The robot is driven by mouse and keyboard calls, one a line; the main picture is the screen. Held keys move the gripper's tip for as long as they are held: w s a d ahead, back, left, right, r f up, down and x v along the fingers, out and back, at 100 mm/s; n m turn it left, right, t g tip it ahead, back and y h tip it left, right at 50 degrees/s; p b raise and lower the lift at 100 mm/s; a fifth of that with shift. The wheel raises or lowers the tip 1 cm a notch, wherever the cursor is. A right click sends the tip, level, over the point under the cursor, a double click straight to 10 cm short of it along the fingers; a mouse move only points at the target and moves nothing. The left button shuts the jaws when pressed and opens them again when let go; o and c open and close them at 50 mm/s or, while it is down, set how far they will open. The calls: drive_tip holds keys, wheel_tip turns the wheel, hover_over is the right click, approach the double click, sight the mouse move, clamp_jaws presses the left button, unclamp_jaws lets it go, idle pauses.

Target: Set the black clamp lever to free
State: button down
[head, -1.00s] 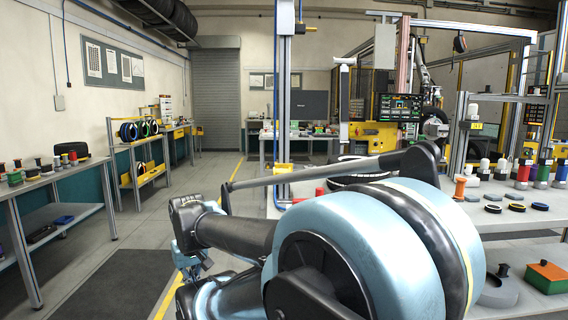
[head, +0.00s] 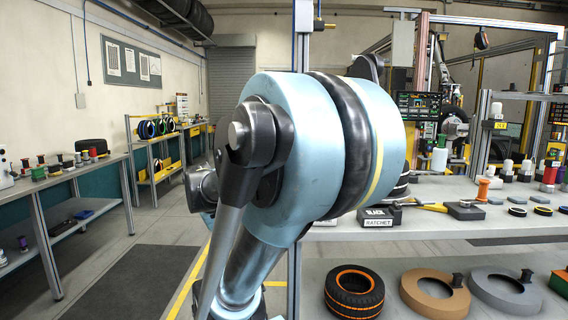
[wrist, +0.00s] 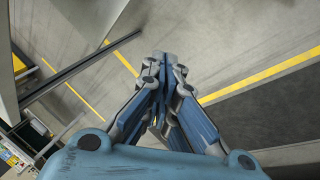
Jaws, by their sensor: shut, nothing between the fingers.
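In the wrist view my gripper (wrist: 163,60) is shut and empty, with its blue-grey fingers together above bare grey floor. In the head view my large blue and black arm joint fills the middle and hides most of the gripper. A label reading BLACK RATCHET (head: 378,223) stands at the front edge of the workbench (head: 440,230), just right of my arm. A yellow-handled tool (head: 432,207) and a black block (head: 465,210) lie right of the label. I cannot make out the black clamp lever; my arm covers the bench left of the label.
An orange-ringed tyre (head: 354,291), a brown ring (head: 435,294) and a grey ring (head: 505,290) lie on the lower shelf. Spools and small discs crowd the bench's right side. A side bench (head: 60,180) stands at left, with open floor (head: 120,280) between. A dark bar (wrist: 80,65) crosses the wrist view.

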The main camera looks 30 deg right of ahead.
drive_tip(key=w+d+r+g+h, duration=0.1)
drive_tip(key=w+d+r+h, duration=0.6)
drive_tip(key=w+d+r, duration=0.5)
drive_tip(key=w+d+r+g+h, duration=0.1)
drive_tip(key=w+d+r+h, duration=0.5)
drive_tip(key=w+d, duration=0.7)
drive_tip(key=d, duration=1)
drive_tip(key=shift+s+d+f+m+h, duration=0.25)
drive_tip(key=shift+s+f+m+h, duration=0.05)
drive_tip(key=shift+s+h, duration=0.1)
